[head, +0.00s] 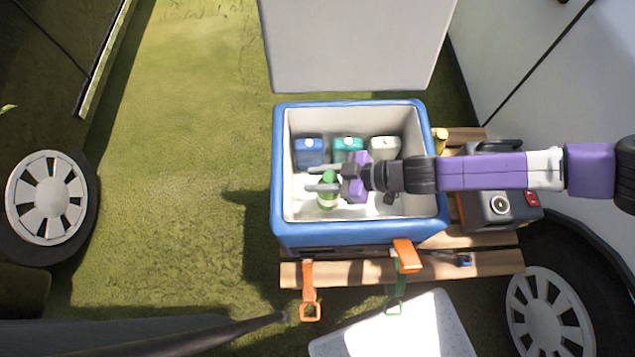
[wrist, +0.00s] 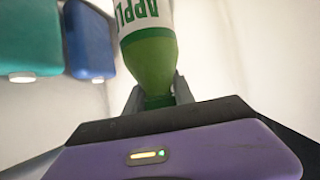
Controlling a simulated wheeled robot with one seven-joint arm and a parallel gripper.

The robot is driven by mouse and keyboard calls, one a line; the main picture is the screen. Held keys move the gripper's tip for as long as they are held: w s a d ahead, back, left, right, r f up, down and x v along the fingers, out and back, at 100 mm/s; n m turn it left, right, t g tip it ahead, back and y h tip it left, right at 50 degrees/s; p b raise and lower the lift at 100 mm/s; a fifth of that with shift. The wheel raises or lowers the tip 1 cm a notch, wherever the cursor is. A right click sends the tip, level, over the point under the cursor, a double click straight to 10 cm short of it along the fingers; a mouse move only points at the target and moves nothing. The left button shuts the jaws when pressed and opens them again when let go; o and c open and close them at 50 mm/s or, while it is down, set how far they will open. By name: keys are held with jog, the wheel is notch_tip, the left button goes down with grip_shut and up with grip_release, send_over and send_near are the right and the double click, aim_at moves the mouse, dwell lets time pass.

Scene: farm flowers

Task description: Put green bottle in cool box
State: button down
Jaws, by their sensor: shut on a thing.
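The green bottle (head: 327,192) has a white label and is inside the open blue cool box (head: 345,234), near its left front. My gripper (head: 325,178) reaches into the box from the right. In the wrist view the gripper (wrist: 158,100) is shut on the narrow green end of the bottle (wrist: 150,62), whose label shows letters. I cannot tell whether the bottle touches the box floor.
Blue (head: 309,151), teal (head: 348,149) and white (head: 385,147) containers stand along the back wall inside the box. The box rests on a wooden slatted table (head: 460,265). A grey and black device (head: 495,205) is to its right. Orange (head: 310,290) and green straps hang in front.

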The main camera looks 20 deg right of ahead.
jog(key=shift+f, duration=1.4)
jog(key=shift+f+b, duration=0.15)
jog(key=shift+b, duration=0.15)
jog(key=c, duration=1.1)
grip_release()
jog(key=shift+o, duration=0.2)
jog(key=shift+r, duration=0.2)
jog(key=p+v, duration=0.1)
jog(key=v, duration=0.6)
jog(key=shift+d, duration=0.2)
jog(key=shift+s, duration=0.15)
